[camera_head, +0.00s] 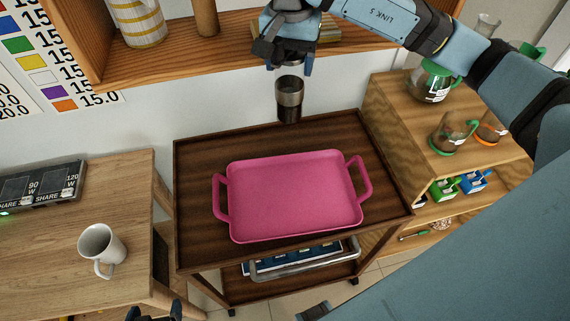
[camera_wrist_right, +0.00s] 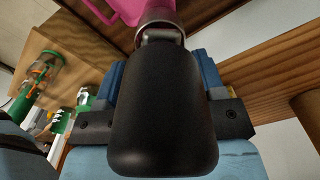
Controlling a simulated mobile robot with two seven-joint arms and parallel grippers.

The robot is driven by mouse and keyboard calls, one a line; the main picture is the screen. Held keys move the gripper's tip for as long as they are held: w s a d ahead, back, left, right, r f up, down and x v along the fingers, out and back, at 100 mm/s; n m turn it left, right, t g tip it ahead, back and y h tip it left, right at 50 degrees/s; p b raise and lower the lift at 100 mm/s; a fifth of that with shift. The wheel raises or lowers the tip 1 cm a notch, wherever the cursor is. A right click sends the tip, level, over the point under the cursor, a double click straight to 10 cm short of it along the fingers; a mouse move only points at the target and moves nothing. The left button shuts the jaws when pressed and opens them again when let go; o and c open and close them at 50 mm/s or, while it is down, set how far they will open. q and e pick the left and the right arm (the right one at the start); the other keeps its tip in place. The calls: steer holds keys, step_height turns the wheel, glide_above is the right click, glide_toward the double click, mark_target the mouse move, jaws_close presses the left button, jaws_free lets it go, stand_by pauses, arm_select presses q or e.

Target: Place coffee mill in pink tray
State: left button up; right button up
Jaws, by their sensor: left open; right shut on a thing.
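The coffee mill (camera_head: 289,98), dark with a metallic band, hangs upright from my right gripper (camera_head: 291,66), which is shut on it. It is above the back edge of the cart, behind the pink tray. In the right wrist view the mill's black body (camera_wrist_right: 165,110) fills the middle between the blue fingers. The pink tray (camera_head: 295,195), empty with two side handles, lies on the dark wooden cart top (camera_head: 200,160). Only dark tips of what appears to be my left gripper (camera_head: 155,314) show at the bottom edge, apart and empty.
A wooden shelf (camera_head: 180,58) with a striped jug (camera_head: 138,22) is close to my right gripper. A table with a white mug (camera_head: 101,248) stands left. A wooden cabinet (camera_head: 400,120) with green-lidded glassware stands right. The tray's inside is clear.

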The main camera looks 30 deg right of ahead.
step_height(320, 180, down, 26)
steer(key=p, duration=0.4)
steer(key=shift+s+f+p, duration=0.15)
steer(key=shift+f+p, duration=0.05)
steer(key=shift+p, duration=0.1)
steer(key=shift+f, duration=0.2)
steer(key=o, duration=1.4)
steer(key=shift+r, duration=0.1)
